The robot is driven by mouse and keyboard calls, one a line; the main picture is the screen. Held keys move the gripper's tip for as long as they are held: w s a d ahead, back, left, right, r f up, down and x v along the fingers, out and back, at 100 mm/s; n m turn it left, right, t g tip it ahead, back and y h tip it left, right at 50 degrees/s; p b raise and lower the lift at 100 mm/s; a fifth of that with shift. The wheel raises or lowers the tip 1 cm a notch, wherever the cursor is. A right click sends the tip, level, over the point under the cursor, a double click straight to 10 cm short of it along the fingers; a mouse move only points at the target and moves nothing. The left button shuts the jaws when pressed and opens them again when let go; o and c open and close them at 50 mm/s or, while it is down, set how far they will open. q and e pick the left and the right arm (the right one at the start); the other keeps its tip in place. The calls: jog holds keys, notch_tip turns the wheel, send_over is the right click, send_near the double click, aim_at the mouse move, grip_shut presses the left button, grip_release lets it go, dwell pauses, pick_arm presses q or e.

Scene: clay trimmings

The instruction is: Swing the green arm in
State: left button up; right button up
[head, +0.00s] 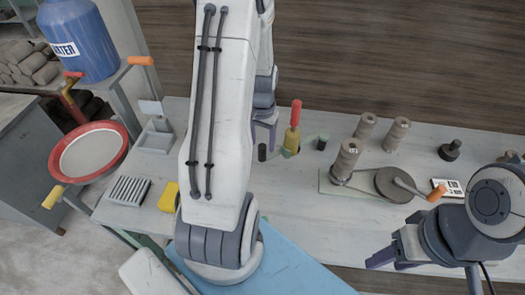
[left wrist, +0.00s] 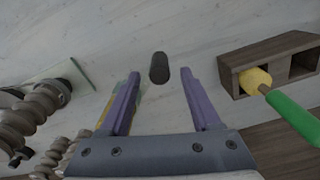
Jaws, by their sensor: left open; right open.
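A pale green arm (head: 307,138) shows in the head view beside a yellow block with a red handle (head: 294,125); a dark peg (head: 322,143) stands at its right end. Another dark peg (head: 262,152) stands left of the block. My left gripper (head: 266,128) is open above the bench, partly hidden by my own arm. In the left wrist view, a dark peg (left wrist: 159,67) shows ahead, between the lines of the left gripper's open fingers (left wrist: 165,80); I cannot tell whether they touch it. Green and yellow parts show beside the left-hand finger. My right gripper (head: 382,257) is open and empty at lower right.
Spools (head: 347,158) and a grey wheel with an orange-handled crank (head: 395,184) stand to the right. A wooden box (left wrist: 270,65) with a green-handled tool (left wrist: 292,115) is at right in the wrist view. A yellow sponge (head: 168,197) and ribbed tray (head: 129,190) lie left.

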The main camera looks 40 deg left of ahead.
aim_at(262, 153)
pick_arm(q)
jog(key=shift+f+p, duration=0.35)
jog(key=shift+f, duration=2.4)
grip_shut()
